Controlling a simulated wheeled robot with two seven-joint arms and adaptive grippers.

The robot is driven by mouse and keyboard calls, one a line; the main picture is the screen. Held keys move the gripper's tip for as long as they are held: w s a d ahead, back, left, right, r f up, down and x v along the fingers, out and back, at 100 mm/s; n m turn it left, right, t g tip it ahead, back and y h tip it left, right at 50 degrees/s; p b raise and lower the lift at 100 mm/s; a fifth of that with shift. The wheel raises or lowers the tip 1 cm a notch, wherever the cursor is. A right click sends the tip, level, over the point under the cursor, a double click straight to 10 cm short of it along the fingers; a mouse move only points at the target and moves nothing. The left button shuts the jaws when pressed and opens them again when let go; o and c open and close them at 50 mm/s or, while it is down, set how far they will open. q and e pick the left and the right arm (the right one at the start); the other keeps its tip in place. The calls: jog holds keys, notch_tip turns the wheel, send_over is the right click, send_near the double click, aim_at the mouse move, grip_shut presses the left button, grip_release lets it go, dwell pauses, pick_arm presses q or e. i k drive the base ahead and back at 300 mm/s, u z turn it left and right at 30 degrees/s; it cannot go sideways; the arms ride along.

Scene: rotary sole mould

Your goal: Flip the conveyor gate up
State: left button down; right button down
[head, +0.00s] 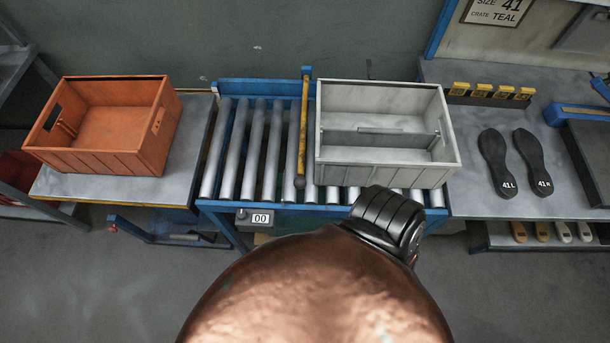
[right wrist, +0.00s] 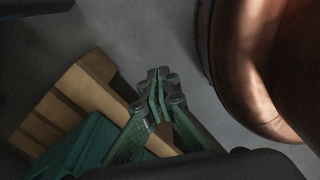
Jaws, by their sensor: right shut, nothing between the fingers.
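The conveyor gate is a yellow bar (head: 302,125) with a dark knob at its near end. In the head view it lies across the roller conveyor (head: 258,205), hinged side at the back rail, just left of a grey divided crate (head: 385,165). The crate sits on the rollers to the right of the bar. My right gripper (right wrist: 158,92) shows in the right wrist view, shut and empty above the floor, away from the gate. In the head view neither gripper's fingers show. My left gripper is in neither view.
An orange crate (head: 105,130) stands on the left table. Several rollers left of the gate are bare. Two black soles (head: 497,160) lie on the right bench (head: 465,190). A wooden pallet (right wrist: 88,92) and a teal object (right wrist: 85,145) are low in the right wrist view.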

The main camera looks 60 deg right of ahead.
aim_at(299, 182)
jog(key=z, duration=2.45)
jog(key=k, duration=1.05)
jog(key=u, duration=1)
